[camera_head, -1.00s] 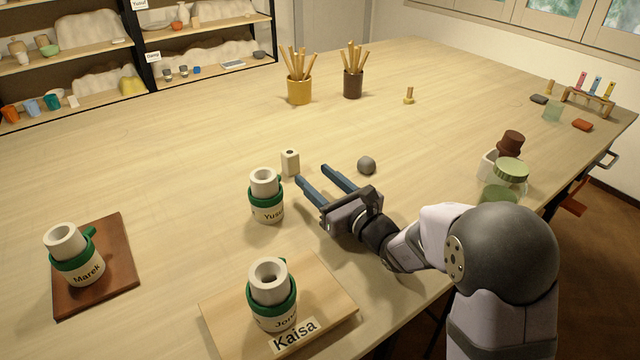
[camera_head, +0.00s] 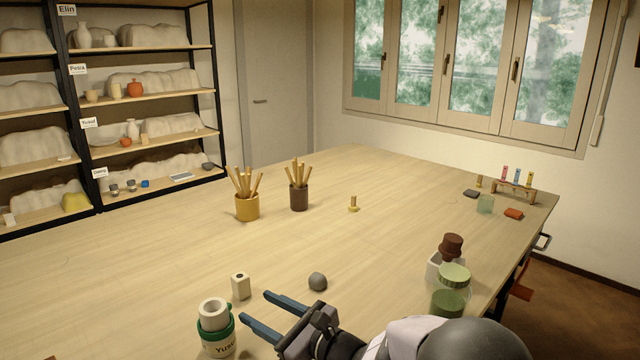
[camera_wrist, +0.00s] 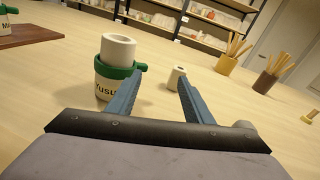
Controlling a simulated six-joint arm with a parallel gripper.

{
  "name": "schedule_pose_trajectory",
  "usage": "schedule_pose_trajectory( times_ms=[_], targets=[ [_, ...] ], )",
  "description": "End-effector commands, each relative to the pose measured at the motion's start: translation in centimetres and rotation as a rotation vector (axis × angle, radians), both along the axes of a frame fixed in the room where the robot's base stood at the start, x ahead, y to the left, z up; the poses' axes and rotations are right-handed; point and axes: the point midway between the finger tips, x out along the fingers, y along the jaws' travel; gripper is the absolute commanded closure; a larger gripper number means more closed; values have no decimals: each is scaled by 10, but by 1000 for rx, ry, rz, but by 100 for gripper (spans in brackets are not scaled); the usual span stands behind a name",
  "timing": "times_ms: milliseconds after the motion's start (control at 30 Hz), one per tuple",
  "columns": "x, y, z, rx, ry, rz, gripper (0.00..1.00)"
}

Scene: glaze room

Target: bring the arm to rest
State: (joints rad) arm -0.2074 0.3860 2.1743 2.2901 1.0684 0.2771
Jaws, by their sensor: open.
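My gripper (camera_head: 276,317) is low over the table (camera_head: 400,235) at the bottom of the head view, its two blue fingers apart and nothing between them. The fingers also show in the wrist view (camera_wrist: 160,95). A small cream block with a dark hole (camera_head: 241,287) stands beyond the fingertips. A grey ball (camera_head: 318,281) lies to the right of the fingers. The rest of my arm is partly cut off below.
A yellow cup (camera_head: 247,207) and a brown cup (camera_head: 299,197) hold wooden tools farther back. Jars with green contents (camera_head: 449,292) stand near the right edge. A test-tube rack (camera_head: 514,192) is at the far right. Shelves (camera_head: 150,133) stand at the left.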

Motion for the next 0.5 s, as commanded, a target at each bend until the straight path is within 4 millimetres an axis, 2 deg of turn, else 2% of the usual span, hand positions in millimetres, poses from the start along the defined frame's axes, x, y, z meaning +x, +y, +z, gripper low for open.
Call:
schedule_pose_trajectory(
  times_ms=[33,67,267,367,500],
  targets=[
    [-12,0,20,-51,-21,44,53],
    [-20,1,25,-85,-34,76,53],
    [-83,0,34,-336,-109,315,53],
    [-117,-10,38,-480,-158,448,53],
    [-160,-36,42,-683,-232,638,53]
  ],
)
